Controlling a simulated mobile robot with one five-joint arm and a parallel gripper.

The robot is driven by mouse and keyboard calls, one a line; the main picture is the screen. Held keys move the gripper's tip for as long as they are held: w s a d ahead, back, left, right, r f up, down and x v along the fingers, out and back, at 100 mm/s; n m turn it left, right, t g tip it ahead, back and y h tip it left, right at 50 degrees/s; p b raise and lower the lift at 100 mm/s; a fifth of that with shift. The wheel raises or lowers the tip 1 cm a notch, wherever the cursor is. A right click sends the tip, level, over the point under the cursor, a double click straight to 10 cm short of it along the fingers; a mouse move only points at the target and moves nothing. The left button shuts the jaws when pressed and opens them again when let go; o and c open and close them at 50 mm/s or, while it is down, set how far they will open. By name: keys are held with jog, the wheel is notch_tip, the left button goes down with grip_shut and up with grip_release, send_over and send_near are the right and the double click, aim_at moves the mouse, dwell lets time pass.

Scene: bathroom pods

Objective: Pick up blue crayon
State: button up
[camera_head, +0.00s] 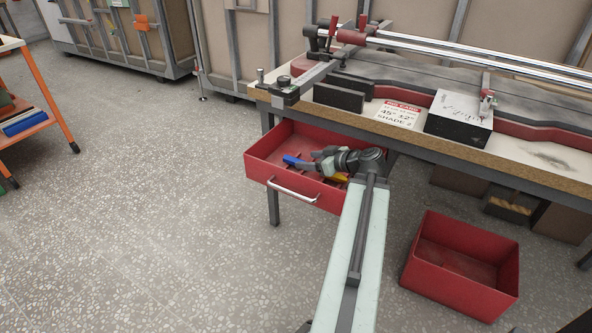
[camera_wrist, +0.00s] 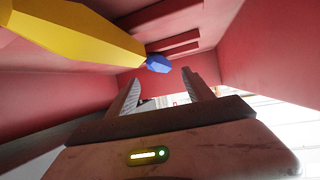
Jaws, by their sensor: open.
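The blue crayon (camera_head: 292,160) lies in the open red drawer (camera_head: 262,166) under the workbench. Its blue end (camera_wrist: 158,63) shows in the wrist view just beyond my fingertips, between the two fingers in the picture. My gripper (camera_head: 312,162) reaches into the drawer from the right, with its fingers pointing toward the crayon. In the wrist view my gripper (camera_wrist: 162,78) is open, with nothing visible between its fingers. Part of the crayon is hidden. I cannot tell whether a finger touches it.
A yellow object (camera_head: 336,179) lies in the drawer below my gripper; a large yellow object (camera_wrist: 80,32) crosses the wrist view's upper left. Drawer walls (camera_wrist: 265,45) surround my gripper. A red bin (camera_head: 462,262) stands on the floor at right.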

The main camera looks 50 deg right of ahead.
aim_at(299, 160)
jog(key=b+x, duration=0.2)
jog(key=x, duration=0.3)
jog(key=shift+s, duration=0.1)
jog(key=shift+r, duration=0.1)
grip_shut()
